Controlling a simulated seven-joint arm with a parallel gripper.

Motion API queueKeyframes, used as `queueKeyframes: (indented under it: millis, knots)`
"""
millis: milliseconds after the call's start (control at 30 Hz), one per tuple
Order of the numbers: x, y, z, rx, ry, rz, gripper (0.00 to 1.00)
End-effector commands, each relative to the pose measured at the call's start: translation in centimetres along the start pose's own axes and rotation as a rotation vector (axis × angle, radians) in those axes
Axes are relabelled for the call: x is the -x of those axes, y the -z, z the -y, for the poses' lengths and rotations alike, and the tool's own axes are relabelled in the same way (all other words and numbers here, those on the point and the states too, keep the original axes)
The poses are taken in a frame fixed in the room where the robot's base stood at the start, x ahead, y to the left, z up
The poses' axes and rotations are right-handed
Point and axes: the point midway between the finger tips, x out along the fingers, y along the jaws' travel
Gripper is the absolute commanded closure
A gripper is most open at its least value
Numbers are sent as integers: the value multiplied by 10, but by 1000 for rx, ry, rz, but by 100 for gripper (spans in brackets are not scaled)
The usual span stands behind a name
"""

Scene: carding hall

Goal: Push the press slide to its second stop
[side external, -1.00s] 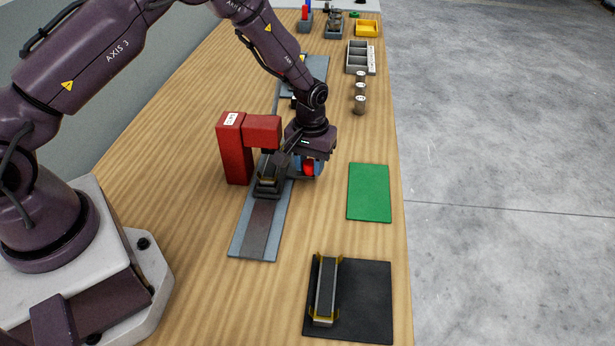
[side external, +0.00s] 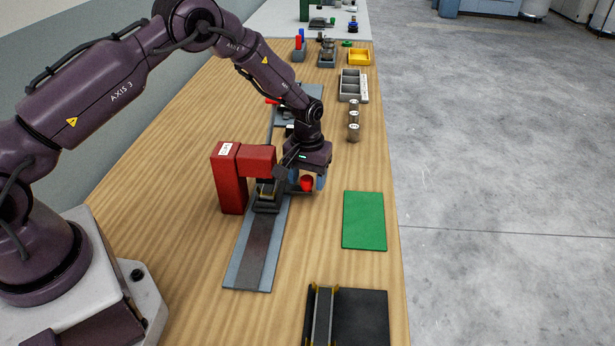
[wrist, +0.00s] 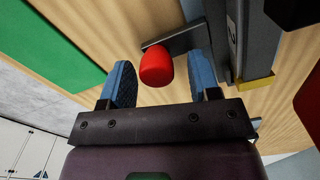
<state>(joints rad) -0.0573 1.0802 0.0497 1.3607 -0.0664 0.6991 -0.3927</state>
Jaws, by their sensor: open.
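The red press (side external: 229,185) stands over a grey rail (side external: 250,262). The dark slide (side external: 266,205) sits on that rail, partly under the press's overhanging head. A red knob (side external: 307,184) sticks out from the slide's right side; in the wrist view the knob (wrist: 157,68) is on the end of a dark grey bar (wrist: 183,40). My gripper (side external: 306,186) is beside the press at the knob. In the wrist view my gripper (wrist: 161,72) is open, its blue fingers on either side of the knob, with gaps visible. I cannot make out stop marks on the rail.
A green mat (side external: 364,220) lies right of the rail. A black mat (side external: 365,318) with a channel-like holder (side external: 323,315) is at the front. Metal cylinders (side external: 354,122), a grey tray (side external: 350,86) and a yellow bin (side external: 360,57) stand farther back. The table between rail and green mat is clear.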

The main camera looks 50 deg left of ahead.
Motion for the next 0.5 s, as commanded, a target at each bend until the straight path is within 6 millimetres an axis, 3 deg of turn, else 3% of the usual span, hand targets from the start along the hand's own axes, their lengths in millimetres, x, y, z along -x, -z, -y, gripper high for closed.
queueKeyframes:
  millis: [167, 500]
  knots:
    - [12, 0, -1, -1, -1, -1, 44]
    - [84, 0, 0, 0, -2, -4, 44]
